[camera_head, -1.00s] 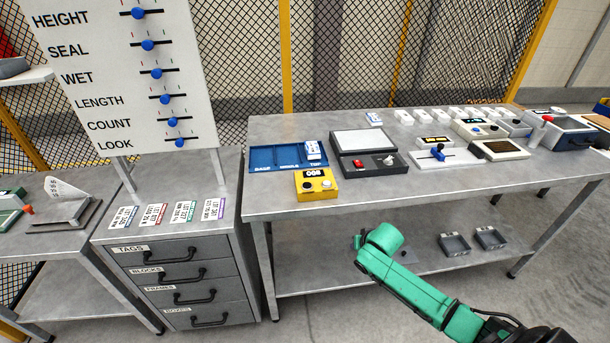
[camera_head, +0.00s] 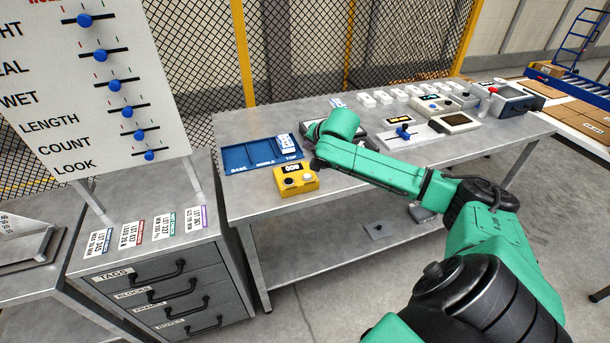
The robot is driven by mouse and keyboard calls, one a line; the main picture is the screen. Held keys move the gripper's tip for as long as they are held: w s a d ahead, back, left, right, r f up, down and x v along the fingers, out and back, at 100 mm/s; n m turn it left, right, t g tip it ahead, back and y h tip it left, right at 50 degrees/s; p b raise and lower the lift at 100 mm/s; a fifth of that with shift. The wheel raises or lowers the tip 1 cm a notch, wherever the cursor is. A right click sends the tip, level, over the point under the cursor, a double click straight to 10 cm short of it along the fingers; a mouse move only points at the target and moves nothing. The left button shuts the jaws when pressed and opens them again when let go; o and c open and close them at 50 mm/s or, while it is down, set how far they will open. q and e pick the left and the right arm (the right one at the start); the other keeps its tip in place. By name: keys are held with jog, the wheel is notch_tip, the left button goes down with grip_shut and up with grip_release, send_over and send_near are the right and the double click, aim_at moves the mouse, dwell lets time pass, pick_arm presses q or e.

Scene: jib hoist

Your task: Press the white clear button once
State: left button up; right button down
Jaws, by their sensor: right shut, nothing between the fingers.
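A yellow box (camera_head: 297,187) sits near the front left edge of the steel bench. I cannot make out labels on the buttons, so I cannot tell which is the clear button. My green right arm reaches across the bench from the right. My right gripper (camera_head: 317,164) is a small dark shape under the arm's end, just behind and right of the yellow box. It is shut and empty, and appears apart from the buttons. My left gripper is out of view.
A blue tray (camera_head: 240,160) with a white block lies behind the yellow box. My arm partly covers a grey panel (camera_head: 372,142). A white slider board (camera_head: 425,134) stands to the right. A drawer cabinet (camera_head: 160,285) stands at the left.

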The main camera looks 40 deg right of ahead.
aim_at(308, 178)
jog(key=shift+w+f, duration=0.1)
jog(key=shift+f, duration=0.05)
notch_tip(308, 178, down, 8)
jog(key=b, duration=0.8)
jog(key=shift+f, duration=0.35)
dwell(1.2)
jog(key=shift+f, duration=0.4)
